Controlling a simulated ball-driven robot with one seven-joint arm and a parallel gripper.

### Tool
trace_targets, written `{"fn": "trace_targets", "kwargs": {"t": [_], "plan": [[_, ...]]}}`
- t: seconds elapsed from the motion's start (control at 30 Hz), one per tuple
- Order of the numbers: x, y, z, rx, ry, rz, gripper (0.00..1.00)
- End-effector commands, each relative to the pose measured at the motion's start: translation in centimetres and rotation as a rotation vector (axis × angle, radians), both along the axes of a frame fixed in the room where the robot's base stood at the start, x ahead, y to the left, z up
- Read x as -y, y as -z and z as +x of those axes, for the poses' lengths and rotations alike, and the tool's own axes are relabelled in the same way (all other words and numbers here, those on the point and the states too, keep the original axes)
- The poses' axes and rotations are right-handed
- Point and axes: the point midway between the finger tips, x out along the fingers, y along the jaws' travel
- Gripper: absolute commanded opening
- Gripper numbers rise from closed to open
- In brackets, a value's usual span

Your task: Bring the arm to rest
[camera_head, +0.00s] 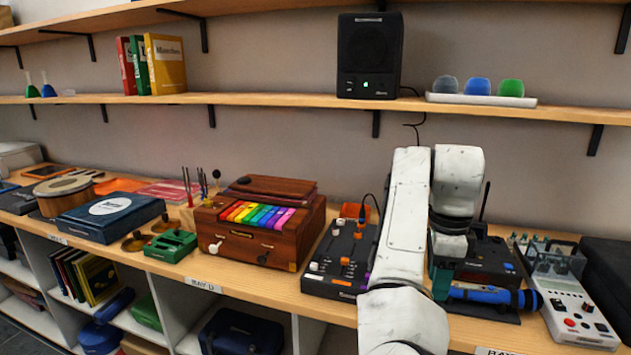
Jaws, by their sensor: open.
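My white arm (408,205) rises from the bottom of the view, bends at the top and comes down to a white wrist (450,243) over the right part of the wooden bench.
A mixer (340,262) stands just left of the arm, beside a wooden box with rainbow keys (258,230). A grey-white instrument (577,313) is at right. The shelf above holds a black speaker (369,55) and a tray (480,99) of coloured domes. Bare bench is narrow.

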Motion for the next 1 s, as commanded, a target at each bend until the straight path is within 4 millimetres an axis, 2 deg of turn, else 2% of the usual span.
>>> {"fn": "trace_targets", "kwargs": {"t": [0.27,0.47,0.73,0.9,1.0], "plan": [[3.2,4.0,-1.5,0.002,-0.061,-0.047,0.43],[6.6,8.2,-3.6,0.001,-0.153,-0.102,0.43],[12.1,16.0,-9.8,-0.016,-0.423,-0.213,0.43],[14.0,20.3,-14.6,-0.040,-0.646,-0.263,0.43],[14.5,22.5,-17.7,-0.056,-0.789,-0.278,0.43]]}}
